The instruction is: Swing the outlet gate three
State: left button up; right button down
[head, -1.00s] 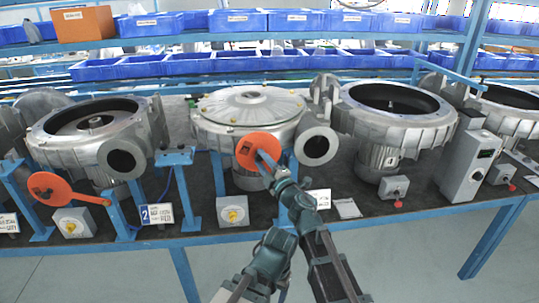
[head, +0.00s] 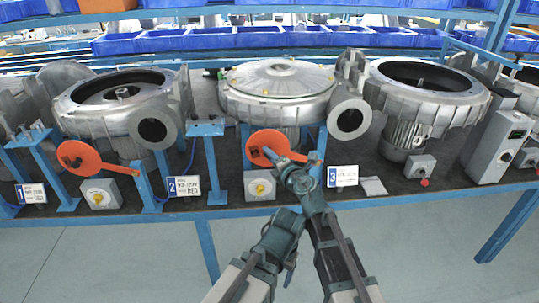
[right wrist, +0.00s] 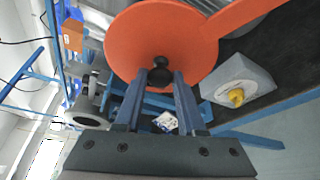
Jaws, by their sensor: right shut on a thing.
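The orange disc of outlet gate three (head: 262,143) stands left of and below the round outlet (head: 350,119) of the middle blower (head: 277,82), leaving the outlet uncovered. Its orange arm reaches right to a blue post near the number 3 plate (head: 343,176). My right gripper (head: 276,158) is at the disc. In the right wrist view, its fingers (right wrist: 160,80) are shut on the black knob (right wrist: 160,72) at the disc's middle, with the disc (right wrist: 190,40) right beyond.
Another orange gate (head: 85,157) stands at the left by the number 2 plate (head: 185,186). A grey box with a yellow knob (head: 260,187) is just below the held disc. More blowers stand on both sides, and blue bins line the shelf behind.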

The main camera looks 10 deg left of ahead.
pick_arm(q)
jog(key=shift+s+a, duration=0.1)
pick_arm(e)
jog(key=shift+s+a+f, duration=0.1)
jog(key=shift+s+f, duration=0.05)
jog(key=c, duration=0.5)
grip_release()
jog(key=shift+f, duration=0.1)
pick_arm(q)
jog(key=shift+s+d+r+p, duration=0.9)
jog(key=shift+s+r+p, duration=0.05)
jog(key=shift+r+p, duration=0.05)
pick_arm(e)
jog(key=v, duration=1.3)
jog(key=shift+s+d+r, duration=0.2)
jog(key=shift+s, duration=0.05)
